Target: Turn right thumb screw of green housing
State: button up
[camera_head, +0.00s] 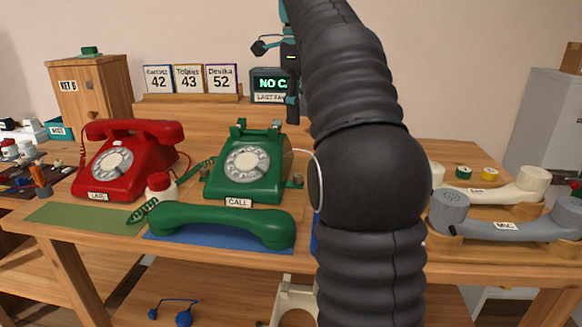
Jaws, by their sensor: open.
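The green phone housing (265,184) stands upright on the table, left of centre, with a round dial and a CALL label on its front. The right thumb screw (298,181) is a small knob low on the housing's right side, close to my black arm in the picture. My gripper (277,75) appears as dark and teal parts above and behind the housing, beside my arm. Its jaws look spread and empty, clear of the thumb screw. The green handset (222,224) lies off the phone on a blue mat (205,246) in front.
A red phone (125,165) stands left of the green one, with a red-and-white bottle (160,188) between them. Grey (515,228) and cream (510,190) handsets lie at right. A display (270,85) and number cards (190,79) stand behind. My arm hides the table's middle right.

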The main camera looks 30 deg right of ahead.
aim_at(298, 175)
notch_tip(298, 175, down, 14)
jog(key=b, duration=0.5)
jog(key=shift+r+b, duration=0.15)
jog(key=shift+b, duration=0.25)
grip_shut()
